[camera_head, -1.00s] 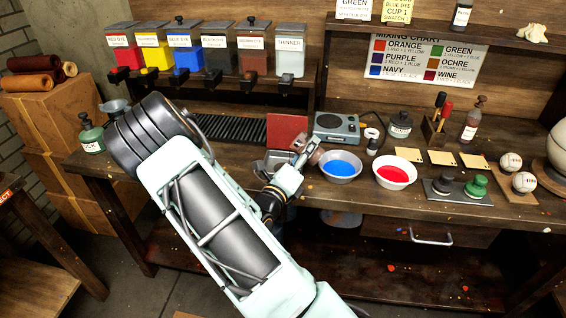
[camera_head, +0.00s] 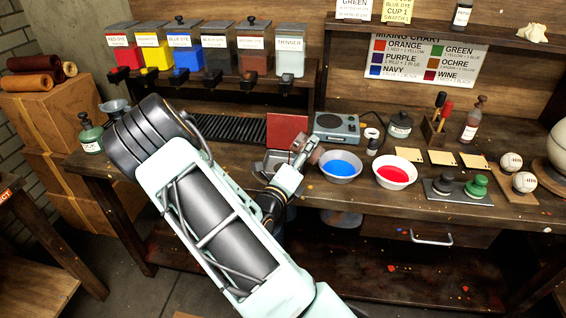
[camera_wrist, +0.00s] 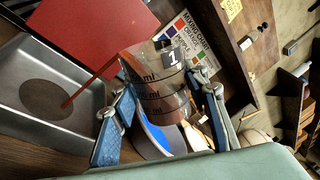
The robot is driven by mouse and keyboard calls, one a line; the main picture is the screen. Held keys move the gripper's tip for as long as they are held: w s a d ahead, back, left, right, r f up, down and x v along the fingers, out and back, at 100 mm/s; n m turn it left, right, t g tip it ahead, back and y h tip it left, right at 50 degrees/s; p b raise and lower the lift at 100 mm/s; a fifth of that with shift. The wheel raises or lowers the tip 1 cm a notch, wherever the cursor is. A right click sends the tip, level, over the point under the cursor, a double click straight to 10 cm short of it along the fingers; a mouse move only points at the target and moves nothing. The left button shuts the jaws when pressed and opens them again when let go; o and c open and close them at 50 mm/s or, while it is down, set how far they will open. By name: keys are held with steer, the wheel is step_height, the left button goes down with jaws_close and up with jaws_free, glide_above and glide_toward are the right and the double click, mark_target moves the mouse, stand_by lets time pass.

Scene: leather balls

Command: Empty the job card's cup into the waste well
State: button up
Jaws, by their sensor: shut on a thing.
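My gripper (camera_wrist: 168,112) is shut on a clear measuring cup (camera_wrist: 160,85) marked "1" with black ml lines. The cup is tilted beside a grey metal basin (camera_wrist: 88,112), which looks like the waste well, with a dark round patch in its floor. A thin reddish-brown streak runs from near the cup's rim to that patch and looks like pouring liquid. In the head view the cup (camera_head: 314,154) is small and partly hidden by my gripper, and the basin (camera_head: 268,164) is partly covered by my arm. The job card (camera_head: 398,10) reads blue dye, cup 1, swatch 1.
A bowl of blue liquid (camera_head: 341,166) stands just right of the cup, with a bowl of red (camera_head: 395,175) beyond it. A red board (camera_head: 287,131) stands behind the basin. A grey scale (camera_head: 337,127) is close behind the cup.

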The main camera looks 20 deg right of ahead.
steer(key=shift+w+f+n+b, duration=0.1)
steer(key=shift+f+n+b, duration=0.3)
steer(key=shift+n, duration=0.6)
stand_by(1.2)
steer(key=shift+w+a+r+n+t+y+p, duration=0.35)
steer(key=shift+w+a+r+n+p, duration=0.2)
steer(key=shift+n+p, duration=0.7)
stand_by(0.8)
steer(key=shift+w+a+r+n+t+p, duration=0.2)
steer(key=shift+n+p, duration=0.45)
steer(key=shift+p, duration=0.85)
stand_by(0.3)
steer(key=shift+f+n, duration=0.1)
steer(key=shift+n, duration=0.3)
stand_by(0.3)
steer(key=shift+s+d+f+m+b, duration=0.15)
steer(key=shift+f+m+b, duration=0.45)
steer(key=shift+b, duration=0.45)
steer(key=shift+s+d+m+b, duration=0.1)
steer(key=shift+m+b, duration=0.5)
steer(key=shift+r, duration=0.35)
